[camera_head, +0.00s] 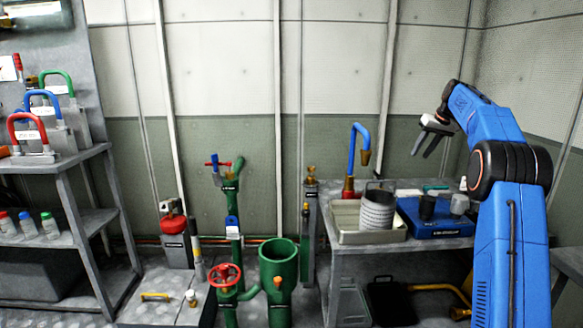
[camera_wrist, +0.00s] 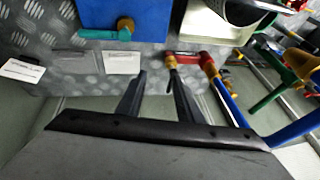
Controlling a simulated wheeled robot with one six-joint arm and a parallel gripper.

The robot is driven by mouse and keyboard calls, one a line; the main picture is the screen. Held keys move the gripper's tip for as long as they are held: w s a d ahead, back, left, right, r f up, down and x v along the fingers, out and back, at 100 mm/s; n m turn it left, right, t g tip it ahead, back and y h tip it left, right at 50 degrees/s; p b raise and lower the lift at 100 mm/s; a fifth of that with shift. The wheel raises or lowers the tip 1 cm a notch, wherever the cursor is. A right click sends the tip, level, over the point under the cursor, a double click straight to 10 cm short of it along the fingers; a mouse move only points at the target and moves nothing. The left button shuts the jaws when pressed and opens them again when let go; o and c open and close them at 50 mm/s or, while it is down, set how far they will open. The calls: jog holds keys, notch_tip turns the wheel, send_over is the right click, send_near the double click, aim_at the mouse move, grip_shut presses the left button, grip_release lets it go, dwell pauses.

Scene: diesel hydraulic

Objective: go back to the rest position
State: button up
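My gripper (camera_head: 430,135) is at the end of my blue arm, raised above the right-hand workbench (camera_head: 400,262) in the head view. Its two dark fingers point down and to the left. In the wrist view my gripper (camera_wrist: 158,80) has its fingers apart, with nothing between them. It touches nothing that I can see.
A blue-handled tap (camera_head: 353,160) rises behind. Green pipes with a red valve wheel (camera_head: 225,275) stand mid-floor. A shelf (camera_head: 62,165) stands left.

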jog(key=s+a+r, duration=0.2)
jog(key=s+a, duration=0.4)
jog(key=s, duration=0.4)
jog(key=s+a+r+h, duration=0.1)
jog(key=s+a, duration=0.4)
jog(key=s, duration=0.6)
jog(key=s+a+r, duration=0.2)
jog(key=s+a, duration=0.4)
jog(key=s, duration=0.4)
jog(key=s+a+f, duration=0.2)
jog(key=s+f, duration=0.5)
jog(key=s, duration=0.5)
jog(key=s+a+f+h, duration=0.1)
jog(key=s+a+f, duration=0.1)
jog(key=s+f, duration=0.5)
jog(key=s+a+f, duration=0.2)
jog(key=s+f, duration=0.5)
jog(key=s, duration=1)
